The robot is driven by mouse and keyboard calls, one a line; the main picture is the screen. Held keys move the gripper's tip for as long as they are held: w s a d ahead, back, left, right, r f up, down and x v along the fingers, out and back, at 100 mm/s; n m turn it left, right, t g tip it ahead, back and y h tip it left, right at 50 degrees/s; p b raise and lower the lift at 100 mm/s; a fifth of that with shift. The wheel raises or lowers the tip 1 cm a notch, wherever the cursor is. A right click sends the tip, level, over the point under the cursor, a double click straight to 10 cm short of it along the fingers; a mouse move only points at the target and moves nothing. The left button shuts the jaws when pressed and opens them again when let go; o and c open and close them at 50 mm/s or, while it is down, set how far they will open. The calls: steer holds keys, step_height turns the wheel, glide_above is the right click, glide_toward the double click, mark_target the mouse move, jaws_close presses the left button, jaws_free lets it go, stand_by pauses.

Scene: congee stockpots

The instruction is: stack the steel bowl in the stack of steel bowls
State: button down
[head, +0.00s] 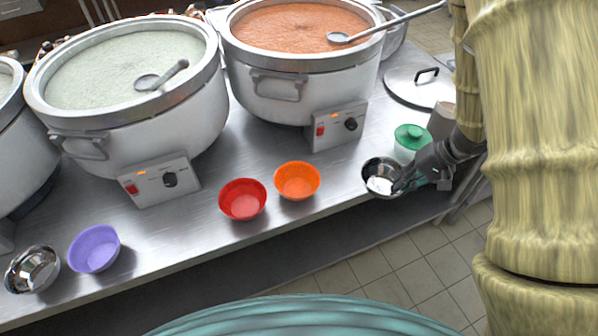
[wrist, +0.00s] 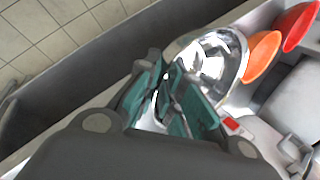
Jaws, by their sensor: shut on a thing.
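A shiny steel bowl (head: 377,168) is at the front right of the counter, and it also shows in the wrist view (wrist: 232,62). My gripper (head: 402,184) is shut on the near right side of its rim; in the wrist view its teal-padded fingers (wrist: 166,78) pinch the rim. The bowl is roughly upright, overlapping the counter's front edge in the picture; I cannot tell whether it touches the counter. The stack of steel bowls (head: 33,270) stands at the far left front of the counter. Its bowl count is unclear.
Between them along the counter (head: 188,228) stand an orange bowl (head: 297,181), a red bowl (head: 242,199) and a purple bowl (head: 94,249). Large stockpots (head: 290,92) with control boxes stand behind. A green-lidded container (head: 412,137) and a pot lid (head: 415,88) are near my arm.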

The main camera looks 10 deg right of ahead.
steer(key=shift+w+a+r, duration=0.1)
steer(key=shift+w+a, duration=0.15)
steer(key=shift+w, duration=0.05)
steer(key=w+a+p, duration=0.1)
steer(key=w+a, duration=0.2)
steer(key=w+a+f+p, duration=0.1)
steer(key=w+a, duration=0.2)
steer(key=w, duration=0.1)
steer(key=w+a+p, duration=0.1)
steer(key=w+a, duration=0.2)
steer(key=w, duration=0.1)
steer(key=shift+f+p, duration=0.25)
steer(key=shift+p, duration=0.15)
steer(key=f, duration=0.1)
steer(key=f+p, duration=0.1)
steer(key=shift+w+a+f, duration=0.2)
steer(key=shift+f, duration=0.15)
steer(key=shift+d+f, duration=0.1)
steer(key=shift+f, duration=0.4)
steer(key=c, duration=1.6)
jaws_free()
steer(key=shift+o, duration=0.2)
